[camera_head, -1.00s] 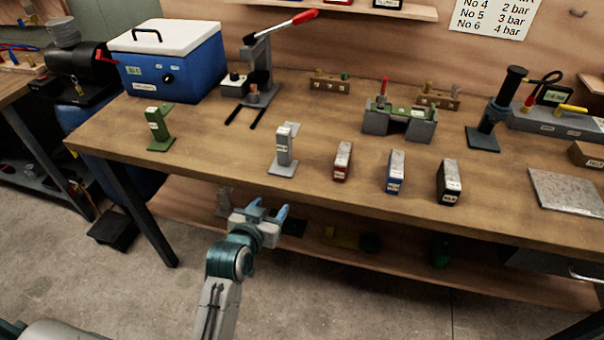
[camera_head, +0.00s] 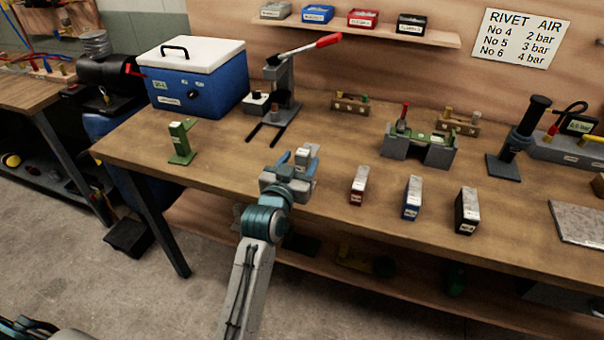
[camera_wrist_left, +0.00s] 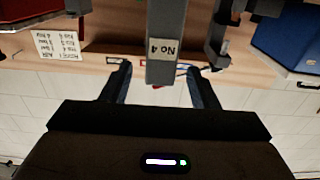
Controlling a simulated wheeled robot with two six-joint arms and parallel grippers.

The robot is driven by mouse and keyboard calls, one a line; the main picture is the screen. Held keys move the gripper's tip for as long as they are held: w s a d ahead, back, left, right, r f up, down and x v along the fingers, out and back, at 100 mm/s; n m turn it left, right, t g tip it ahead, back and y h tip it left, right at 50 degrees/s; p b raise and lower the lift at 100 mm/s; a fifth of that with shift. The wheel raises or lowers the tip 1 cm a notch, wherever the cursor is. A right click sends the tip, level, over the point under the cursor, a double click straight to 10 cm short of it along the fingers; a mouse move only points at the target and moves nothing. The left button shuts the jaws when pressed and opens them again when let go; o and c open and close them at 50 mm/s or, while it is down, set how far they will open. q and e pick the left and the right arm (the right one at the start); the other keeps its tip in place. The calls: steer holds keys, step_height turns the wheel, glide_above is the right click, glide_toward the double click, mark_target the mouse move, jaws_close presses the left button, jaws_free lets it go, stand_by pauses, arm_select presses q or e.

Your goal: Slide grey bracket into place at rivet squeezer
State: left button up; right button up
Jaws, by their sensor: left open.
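The grey bracket (camera_head: 308,153) stands upright on the bench, partly hidden behind my left gripper in the head view. In the left wrist view the bracket (camera_wrist_left: 166,45) appears upside down with a "No 4" label. My left gripper (camera_head: 293,170) is open, with its fingers (camera_wrist_left: 161,85) on either side of the bracket's line. I cannot tell whether they touch it. A lever press with a red handle, which looks like the rivet squeezer (camera_head: 280,85), stands behind the bracket, with two dark rails (camera_head: 267,133) reaching forward. My right gripper is out of view.
A green bracket (camera_head: 180,142) stands to the left, before a blue cooler box (camera_head: 200,90). Red (camera_head: 358,185), blue (camera_head: 412,198) and black (camera_head: 466,210) blocks stand to the right. A grey fixture (camera_head: 420,148) sits behind them. Bare bench lies between the green bracket and the rails.

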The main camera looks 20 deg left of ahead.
arm_select(q)
steer(key=shift+w, duration=1.25)
steer(key=shift+s, duration=0.1)
jaws_close()
steer(key=shift+r, duration=0.1)
